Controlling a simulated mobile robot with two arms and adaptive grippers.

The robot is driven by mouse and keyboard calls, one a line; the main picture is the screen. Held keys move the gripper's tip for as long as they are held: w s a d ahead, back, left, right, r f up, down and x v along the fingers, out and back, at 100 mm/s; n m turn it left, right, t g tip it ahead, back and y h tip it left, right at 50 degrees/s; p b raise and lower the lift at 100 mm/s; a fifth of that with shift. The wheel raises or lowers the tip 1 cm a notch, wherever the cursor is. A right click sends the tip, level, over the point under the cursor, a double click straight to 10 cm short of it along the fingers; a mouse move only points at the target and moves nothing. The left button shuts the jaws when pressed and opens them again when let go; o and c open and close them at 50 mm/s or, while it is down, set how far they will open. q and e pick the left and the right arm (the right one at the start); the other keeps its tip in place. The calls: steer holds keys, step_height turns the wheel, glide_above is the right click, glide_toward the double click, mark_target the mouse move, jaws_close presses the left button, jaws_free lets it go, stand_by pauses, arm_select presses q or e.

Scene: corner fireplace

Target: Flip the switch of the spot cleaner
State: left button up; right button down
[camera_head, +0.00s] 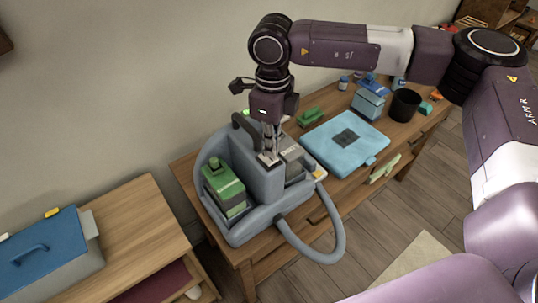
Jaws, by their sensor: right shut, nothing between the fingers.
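The spot cleaner (262,187) is a grey-blue machine with a green-topped tank on its left side and a hose looping off its front right. It stands upright on the wooden table. My right gripper (268,156) points down over the top middle of the machine, fingers shut and empty. Its fingertips are at or just above a small light plate on the machine's top. I cannot tell whether they touch it. The switch itself is not clearly visible and may be hidden by the fingers. My left gripper is not in view.
A light blue flat case (323,139) lies on the table right of the machine. A black cup (404,105), a blue box (368,103) and small bottles stand beyond it. A lower wooden table at left holds a blue-lidded box (45,250). The wall is close behind.

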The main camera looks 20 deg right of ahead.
mark_target(271, 160)
steer(key=shift+f+b, duration=1.1)
steer(key=shift+f, duration=0.05)
stand_by(0.9)
steer(key=shift+r, duration=0.15)
steer(key=shift+r+p, duration=0.55)
steer(key=shift+r, duration=0.4)
steer(key=shift+r+p, duration=0.9)
steer(key=shift+r, duration=1.55)
